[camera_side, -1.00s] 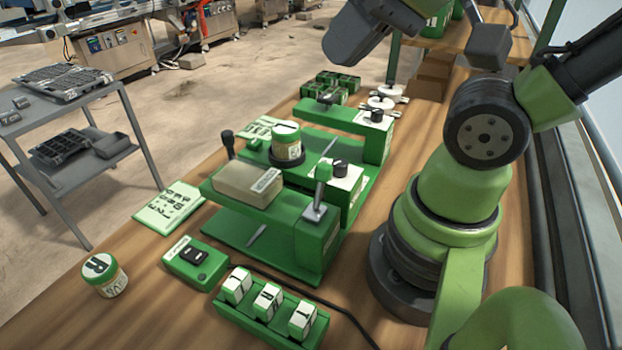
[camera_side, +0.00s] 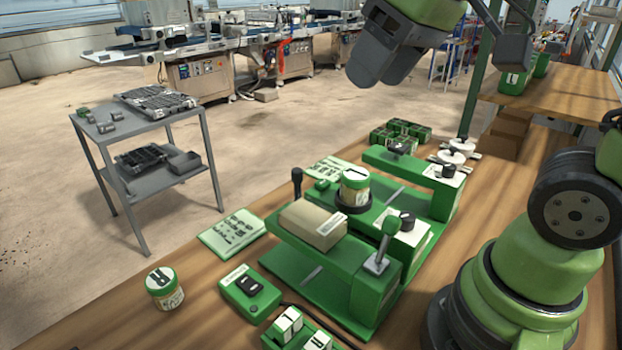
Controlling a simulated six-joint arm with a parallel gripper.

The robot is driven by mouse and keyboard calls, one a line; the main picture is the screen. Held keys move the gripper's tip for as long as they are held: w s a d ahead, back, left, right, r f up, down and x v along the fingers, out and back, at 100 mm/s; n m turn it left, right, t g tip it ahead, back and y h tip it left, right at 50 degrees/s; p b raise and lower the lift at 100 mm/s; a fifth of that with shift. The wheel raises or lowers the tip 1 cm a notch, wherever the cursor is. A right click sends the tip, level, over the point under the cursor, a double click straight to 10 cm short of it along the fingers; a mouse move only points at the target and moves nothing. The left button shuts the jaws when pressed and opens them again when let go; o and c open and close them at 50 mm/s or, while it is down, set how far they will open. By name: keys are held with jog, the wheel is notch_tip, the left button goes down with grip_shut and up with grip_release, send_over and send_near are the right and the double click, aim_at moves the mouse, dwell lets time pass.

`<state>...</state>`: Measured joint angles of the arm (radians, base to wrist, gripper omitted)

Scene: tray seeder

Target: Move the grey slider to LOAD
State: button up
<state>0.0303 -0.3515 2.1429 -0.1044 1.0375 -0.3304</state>
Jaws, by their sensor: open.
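The green seeder (camera_side: 330,290) stands on the wooden bench. A grey-beige block (camera_side: 313,222) with a small label sits on its front crossbar; I take it for the grey slider, but cannot read LOAD or any other mark. A green-handled lever (camera_side: 386,238) on a pale plate stands at the bar's right end.
A rack of white-labelled blocks (camera_side: 303,330) is cut off below. Dark green trays (camera_side: 401,133) stand behind. A grey cart (camera_side: 147,150) stands left.

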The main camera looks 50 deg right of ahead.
jog(key=w+d+f+n+g, duration=0.1)
jog(key=w+d+f+n, duration=0.15)
jog(key=w, duration=0.35)
jog(key=w+d+f+n+g, duration=0.1)
jog(key=w+n+g, duration=0.15)
jog(key=w, duration=0.35)
jog(key=n+g+h, duration=0.1)
jog(key=n+g, duration=0.1)
jog(key=n, duration=0.3)
send_over(298, 169)
notch_tip(298, 169, down, 11)
jog(key=shift+a+f, duration=0.15)
notch_tip(298, 169, down, 9)
jog(key=shift+f, duration=0.15)
grip_shut()
